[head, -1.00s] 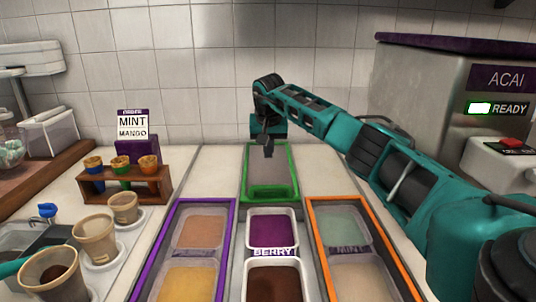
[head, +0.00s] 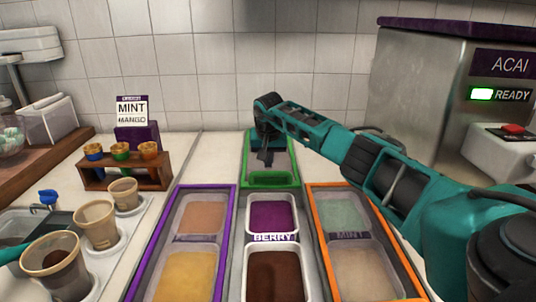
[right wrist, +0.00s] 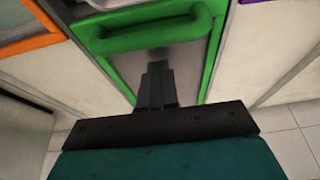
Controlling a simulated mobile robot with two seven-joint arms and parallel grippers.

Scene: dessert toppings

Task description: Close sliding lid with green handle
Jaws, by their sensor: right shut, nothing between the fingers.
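The sliding lid (head: 284,155) has a green frame and a greyish panel. It lies behind the middle column of topping tubs, and its green handle (head: 273,179) is at its near end. The handle also shows across the top of the right wrist view (right wrist: 150,36). My right gripper (head: 266,162) is shut and empty, pointing down over the lid panel on the far side of the handle. In the right wrist view its fingertips (right wrist: 158,66) are close to the panel; I cannot tell if they touch. They are apart from the handle. My left gripper is not in view.
The berry tub (head: 271,214) and a brown topping tub (head: 275,277) stand uncovered in front of the lid. A purple-framed compartment (head: 162,237) is to the left, an orange-framed one (head: 318,240) to the right. Cups (head: 100,228) stand at left. The acai machine (head: 425,95) stands at right.

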